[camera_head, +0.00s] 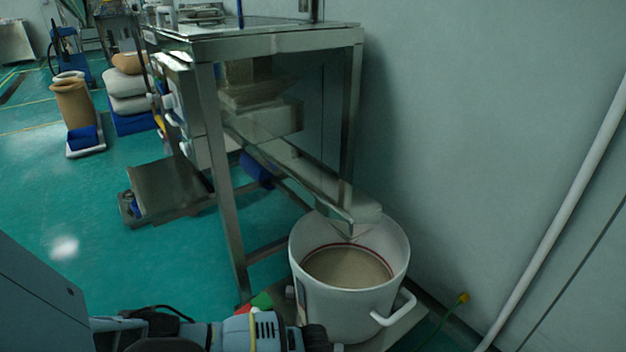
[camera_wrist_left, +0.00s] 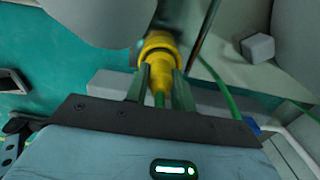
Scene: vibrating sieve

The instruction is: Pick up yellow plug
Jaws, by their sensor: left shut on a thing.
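The yellow plug (camera_wrist_left: 158,48) is in the left wrist view, with a green cable running from it. My left gripper (camera_wrist_left: 160,82) is shut on it, one dark finger on each side. In the head view my left arm (camera_head: 255,330) comes in low along the bottom edge, beside the white bucket; its fingertips and the held plug cannot be made out there. Another yellow piece (camera_head: 463,297) on a green cable shows right of the bucket, by the wall. My right gripper is not in view.
A white bucket (camera_head: 350,310) with powder inside stands under the chute of the metal sieve frame (camera_head: 225,180). Its handle sticks out to the right. The wall closes off the right side. Open green floor (camera_head: 80,220) lies to the left.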

